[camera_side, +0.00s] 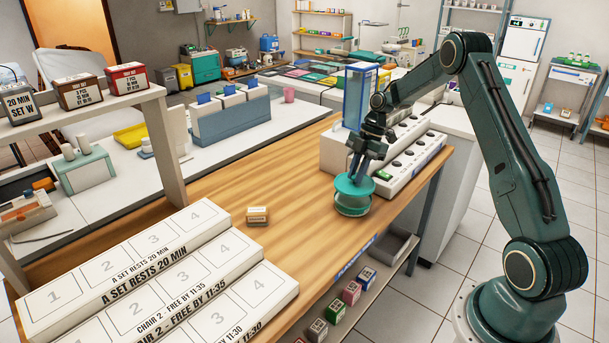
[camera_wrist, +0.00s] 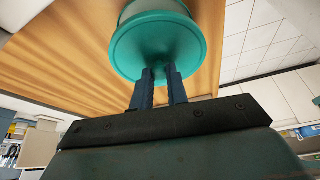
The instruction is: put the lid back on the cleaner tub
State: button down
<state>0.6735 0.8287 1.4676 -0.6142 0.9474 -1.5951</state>
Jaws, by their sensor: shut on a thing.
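The cleaner tub (camera_side: 352,203) stands upright on the wooden bench near its right edge, beside the white block with round wells. The round teal lid (camera_side: 342,186) is directly over the tub's mouth and looks about level. I cannot tell whether it rests on the rim or hovers just above it. My gripper (camera_side: 355,174) points down and is shut on the lid's knob.
A long white block with round wells (camera_side: 402,158) and a clear blue-framed column (camera_side: 358,95) stand close behind the tub. A small tan box (camera_side: 257,215) lies to the left. Numbered white racks (camera_side: 130,265) fill the front left. The wood between is clear.

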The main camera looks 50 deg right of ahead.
jog(key=shift+f, duration=1.75)
jog(key=shift+f, duration=0.15)
dwell(1.1)
jog(key=c, duration=0.8)
grip_release()
jog(key=shift+r, duration=3.5)
